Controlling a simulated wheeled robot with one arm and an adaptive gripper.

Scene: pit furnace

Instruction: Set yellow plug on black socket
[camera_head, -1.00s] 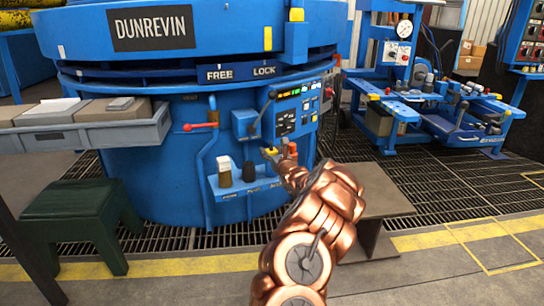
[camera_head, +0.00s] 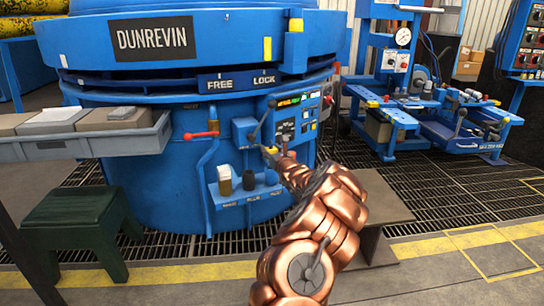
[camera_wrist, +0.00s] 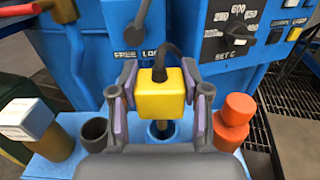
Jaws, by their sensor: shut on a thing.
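My gripper (camera_wrist: 160,98) is shut on the yellow plug (camera_wrist: 160,92), which has a dark cable out of its top and a pin below. The plug is upright over a blue socket (camera_wrist: 152,134) on a small shelf; I cannot tell whether the pin tip is inside its mouth. The black socket (camera_wrist: 95,132) stands just left of it, open and empty. In the head view the black socket (camera_head: 249,180) is on the blue shelf (camera_head: 235,196), with the yellow plug (camera_head: 271,150) above and to its right.
An orange plug (camera_wrist: 232,122) stands close right of my gripper. A white-topped yellowish cylinder (camera_wrist: 28,122) stands left of the black socket. The blue furnace (camera_head: 150,180) rises behind, with a red-handled lever (camera_head: 202,135). A green stool (camera_head: 75,225) is at left.

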